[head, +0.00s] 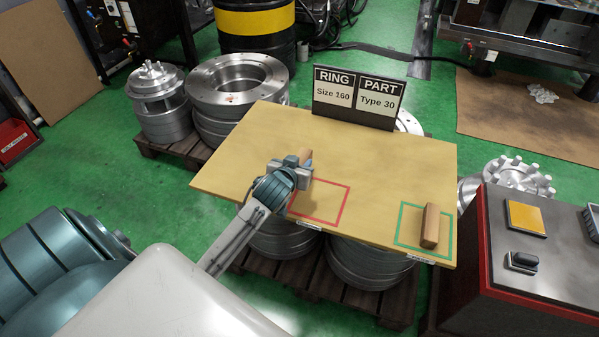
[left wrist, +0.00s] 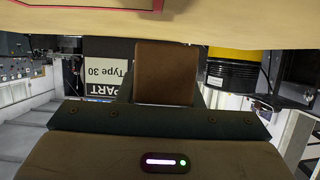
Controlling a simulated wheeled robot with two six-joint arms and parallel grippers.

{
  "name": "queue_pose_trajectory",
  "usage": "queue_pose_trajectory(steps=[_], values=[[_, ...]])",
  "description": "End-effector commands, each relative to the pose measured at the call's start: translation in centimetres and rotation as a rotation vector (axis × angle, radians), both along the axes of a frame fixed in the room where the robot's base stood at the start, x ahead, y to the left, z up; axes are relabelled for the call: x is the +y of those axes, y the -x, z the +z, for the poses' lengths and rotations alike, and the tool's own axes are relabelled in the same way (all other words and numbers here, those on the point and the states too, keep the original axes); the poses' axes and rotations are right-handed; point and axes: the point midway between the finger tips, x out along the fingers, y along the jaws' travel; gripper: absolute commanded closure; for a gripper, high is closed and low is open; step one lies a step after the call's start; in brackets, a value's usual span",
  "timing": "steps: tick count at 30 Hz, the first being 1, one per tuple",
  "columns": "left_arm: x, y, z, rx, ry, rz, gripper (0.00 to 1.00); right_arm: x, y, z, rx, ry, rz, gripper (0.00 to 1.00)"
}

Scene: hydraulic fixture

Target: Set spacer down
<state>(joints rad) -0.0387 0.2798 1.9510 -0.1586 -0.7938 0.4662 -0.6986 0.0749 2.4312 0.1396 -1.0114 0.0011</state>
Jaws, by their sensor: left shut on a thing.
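My left gripper (head: 304,168) is over the board near the top left corner of the red outlined rectangle (head: 347,198). It is shut on a brown wooden spacer (head: 307,155), mostly hidden by the gripper in the head view. In the left wrist view the spacer (left wrist: 165,72) shows as a brown block between the fingers, close to the board's surface (left wrist: 60,48). I cannot tell whether it touches the board. A second brown block (head: 431,226) stands inside the green outlined rectangle (head: 400,232) at the right. My right gripper is not in view.
A sign (head: 355,97) reading "RING Size 160" and "PART Type 30" stands at the board's back edge. A red-edged control box (head: 540,245) is beside the board at right. Metal parts on pallets surround it.

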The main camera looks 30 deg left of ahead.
Motion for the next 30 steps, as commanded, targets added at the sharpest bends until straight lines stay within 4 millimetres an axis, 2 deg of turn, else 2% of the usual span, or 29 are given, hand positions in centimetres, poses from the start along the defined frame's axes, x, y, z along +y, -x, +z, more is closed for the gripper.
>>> queue_pose_trajectory(steps=[8,19,20,22,23,30], values=[[0.0,0.0,-3.4,0.001,0.002,-0.001,0.91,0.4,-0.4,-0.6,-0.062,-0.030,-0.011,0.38],[-0.1,0.1,-3.7,0.000,0.000,-0.001,0.91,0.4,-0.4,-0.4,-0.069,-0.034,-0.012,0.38],[-0.1,0.0,-3.7,0.000,0.000,-0.001,0.64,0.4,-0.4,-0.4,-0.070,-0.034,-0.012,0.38],[-0.1,0.0,-3.7,0.000,0.000,-0.001,0.50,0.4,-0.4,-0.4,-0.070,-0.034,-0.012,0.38],[-0.1,0.1,-3.7,0.000,0.000,-0.001,0.46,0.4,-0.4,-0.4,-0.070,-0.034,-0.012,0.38],[-0.1,0.1,-3.7,0.000,0.000,-0.001,0.46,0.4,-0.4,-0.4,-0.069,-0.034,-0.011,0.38]])
